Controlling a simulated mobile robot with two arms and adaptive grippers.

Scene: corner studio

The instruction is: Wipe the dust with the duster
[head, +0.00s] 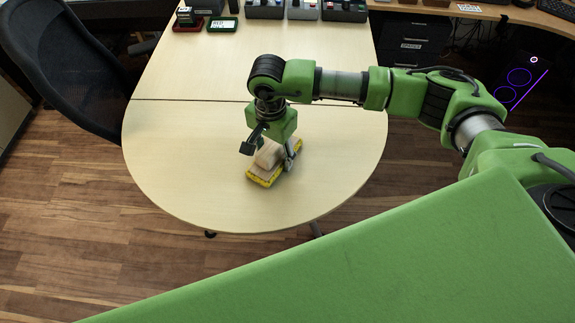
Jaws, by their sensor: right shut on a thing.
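The duster (263,177) is on the rounded end of the pale wooden table (190,160), with a yellow base and a light wood block on top. My right gripper (271,151) reaches down over it and is shut on it, one finger on the left side and one on the right. The base looks flat on or just above the table top; I cannot tell if it touches. No dust can be made out on the table at this size. My left gripper is not in view.
A black mesh chair (75,70) stands at the left of the table. Boxes with small parts (305,9) and a green-framed item (222,24) sit at the far end. A dark computer tower (522,70) stands at the right. The table around the duster is clear.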

